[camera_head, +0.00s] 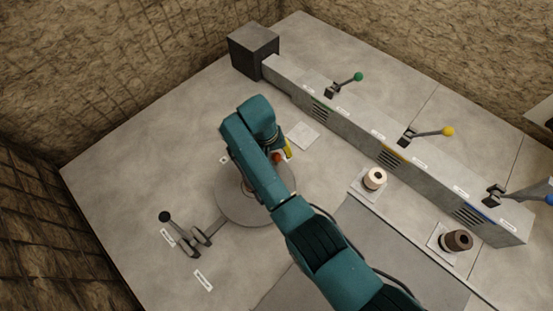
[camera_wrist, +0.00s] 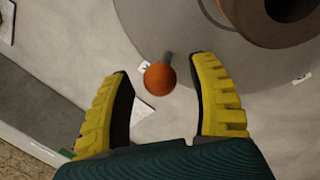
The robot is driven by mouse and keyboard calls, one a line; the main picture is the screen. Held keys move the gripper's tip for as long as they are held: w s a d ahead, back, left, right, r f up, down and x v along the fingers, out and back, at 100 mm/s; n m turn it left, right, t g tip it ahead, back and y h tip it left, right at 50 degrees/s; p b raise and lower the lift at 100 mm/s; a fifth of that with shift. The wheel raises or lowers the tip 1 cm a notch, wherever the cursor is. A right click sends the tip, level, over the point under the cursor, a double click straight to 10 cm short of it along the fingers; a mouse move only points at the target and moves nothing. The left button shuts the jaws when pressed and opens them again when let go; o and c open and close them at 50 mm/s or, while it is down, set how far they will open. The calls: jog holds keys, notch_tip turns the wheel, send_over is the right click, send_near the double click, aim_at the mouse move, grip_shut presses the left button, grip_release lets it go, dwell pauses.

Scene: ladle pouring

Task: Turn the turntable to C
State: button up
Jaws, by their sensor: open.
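The turntable (camera_head: 254,212) is a grey disc on the floor, partly hidden under my arm in the head view; its edge also fills the upper right of the wrist view (camera_wrist: 215,50). An orange ball knob (camera_wrist: 160,79) on a short grey rod sticks out from its rim. A brown round vessel (camera_wrist: 280,25) sits on the disc, cut off by the frame. My gripper (camera_wrist: 162,72) is open, its yellow fingers one on each side of the knob, with visible gaps. Small white tags (camera_wrist: 145,66) lie near the disc; their letters are unreadable.
A long grey console (camera_head: 370,130) with green, yellow and blue knobbed levers stands at the right. A pale vessel (camera_head: 374,177) and a dark vessel (camera_head: 457,240) stand on plates before it. A black-knobbed lever (camera_head: 180,235) is left of the turntable. Rough walls enclose the floor.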

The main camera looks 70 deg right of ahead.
jog(key=shift+f, duration=0.3)
grip_shut()
jog(key=shift+w+d+r, duration=0.1)
jog(key=shift+w, duration=0.05)
